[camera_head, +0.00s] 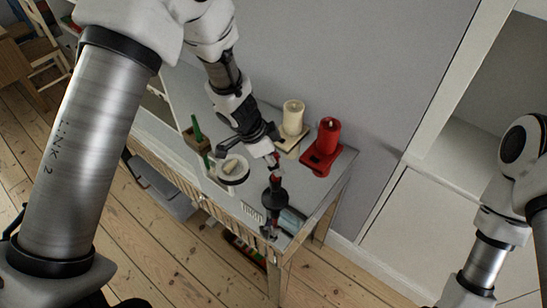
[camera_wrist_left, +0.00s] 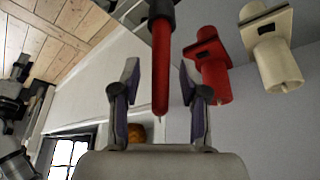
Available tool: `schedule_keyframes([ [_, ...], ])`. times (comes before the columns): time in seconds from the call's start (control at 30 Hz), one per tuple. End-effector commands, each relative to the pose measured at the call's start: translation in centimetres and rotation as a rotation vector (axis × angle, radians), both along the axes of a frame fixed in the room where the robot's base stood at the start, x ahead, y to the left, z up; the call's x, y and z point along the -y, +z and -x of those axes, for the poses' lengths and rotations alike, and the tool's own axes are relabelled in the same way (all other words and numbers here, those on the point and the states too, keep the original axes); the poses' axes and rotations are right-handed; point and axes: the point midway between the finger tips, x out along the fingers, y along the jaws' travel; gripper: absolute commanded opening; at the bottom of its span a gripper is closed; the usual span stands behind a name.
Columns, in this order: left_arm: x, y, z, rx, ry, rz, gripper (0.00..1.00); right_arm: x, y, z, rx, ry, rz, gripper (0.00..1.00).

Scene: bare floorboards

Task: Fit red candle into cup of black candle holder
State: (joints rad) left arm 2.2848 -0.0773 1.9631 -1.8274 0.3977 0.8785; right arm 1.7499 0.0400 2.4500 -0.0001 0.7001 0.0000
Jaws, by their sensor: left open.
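The slender red candle (camera_wrist_left: 161,75) stands with its lower end at the cup of the black candle holder (camera_wrist_left: 161,10) in the left wrist view, which looks upside down. The two look in line, but how deep the candle sits is not clear. In the head view the black candle holder (camera_head: 275,196) is near the table's front right, with the red candle (camera_head: 276,172) above it, partly hidden by my gripper. My left gripper (camera_head: 270,157) is open, with its fingers (camera_wrist_left: 159,85) on either side of the candle, apart from it. My right gripper is out of view.
A thick red candle (camera_head: 328,133) on a red stand and a cream candle (camera_head: 293,114) stand behind, near the wall. A white dish (camera_head: 233,178) lies left of the holder. A teal object (camera_head: 292,220) lies at its right. A white cabinet (camera_head: 430,235) stands right of the table.

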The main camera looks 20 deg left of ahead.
Motion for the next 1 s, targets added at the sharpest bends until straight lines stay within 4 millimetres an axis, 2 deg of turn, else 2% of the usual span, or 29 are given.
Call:
schedule_keyframes([
  [0.17,-0.6,2.1,0.2,0.003,0.002,0.002,0.44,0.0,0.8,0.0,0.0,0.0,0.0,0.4],
  [0.4,-2.7,8.0,1.3,0.003,0.002,0.003,0.44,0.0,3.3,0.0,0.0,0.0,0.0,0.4],
  [0.5,-3.4,9.9,1.7,0.002,0.001,0.003,0.44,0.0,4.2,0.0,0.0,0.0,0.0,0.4],
  [0.6,-3.9,10.9,2.0,0.002,0.001,0.002,0.44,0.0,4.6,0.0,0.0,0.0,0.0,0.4],
  [0.87,-3.9,10.7,2.4,-0.01,0.007,0.009,0.44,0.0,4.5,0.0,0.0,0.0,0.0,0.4],
  [0.97,-3.0,8.8,3.8,-0.068,0.057,0.059,0.44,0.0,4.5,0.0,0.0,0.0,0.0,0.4],
  [1.0,-2.5,7.4,4.8,-0.106,0.095,0.092,0.44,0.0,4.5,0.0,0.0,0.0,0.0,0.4],
])
